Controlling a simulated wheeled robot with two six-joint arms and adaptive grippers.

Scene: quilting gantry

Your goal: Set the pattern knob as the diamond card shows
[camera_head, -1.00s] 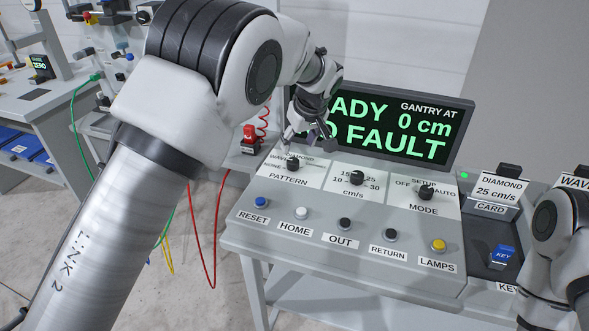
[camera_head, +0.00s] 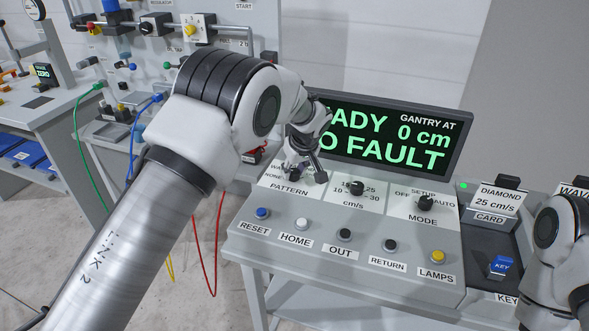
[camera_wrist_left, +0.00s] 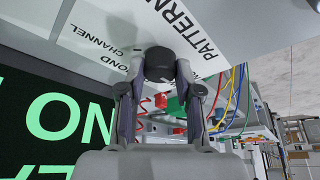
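The diamond card (camera_head: 497,201), reading "DIAMOND 25 cm/s", stands upright behind the CARD label at the panel's right. The black pattern knob (camera_wrist_left: 159,64) is on the panel's left dial; its pointer is hidden, so I cannot tell its setting. Around it I read WAVE and NONE in the head view, and part of DIAMOND plus CHANNEL in the left wrist view. My left gripper (camera_head: 303,174) is open at the knob, a finger on either side of it. In the left wrist view the gripper (camera_wrist_left: 160,75) straddles the knob; contact is unclear. My right gripper is out of view.
The cm/s knob (camera_head: 357,188) and MODE knob (camera_head: 425,202) stand right of the pattern dial. Several buttons line the front, including RESET (camera_head: 262,212) and yellow LAMPS (camera_head: 438,257). The display (camera_head: 392,138) rises behind.

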